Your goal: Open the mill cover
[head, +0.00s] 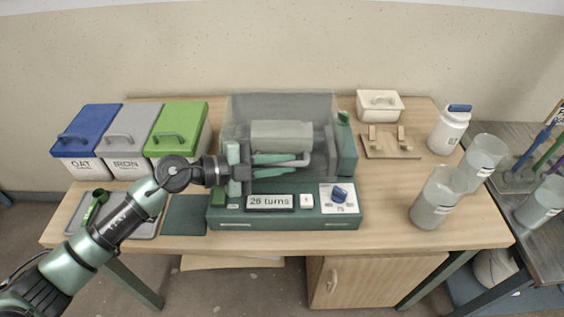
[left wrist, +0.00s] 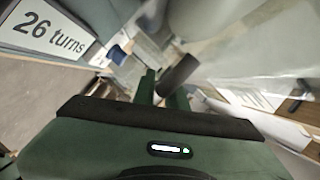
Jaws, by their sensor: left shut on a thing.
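The mill (head: 285,217) stands mid-table, a green machine whose front display reads "26 turns". Its see-through cover (head: 282,103) shows above and behind a pale jar or drum (head: 282,136). I cannot tell how far the cover is raised. My left gripper (head: 304,160) reaches in from the left, its green fingers pointing right in front of the drum. It is shut on a grey bar-shaped handle (head: 305,161), apparently the cover's. In the left wrist view the dark handle (left wrist: 178,76) shows between the green fingertips. My right gripper is not in view.
Blue, grey and green lidded bins (head: 128,138) stand at the left, with a tray (head: 150,226) in front.

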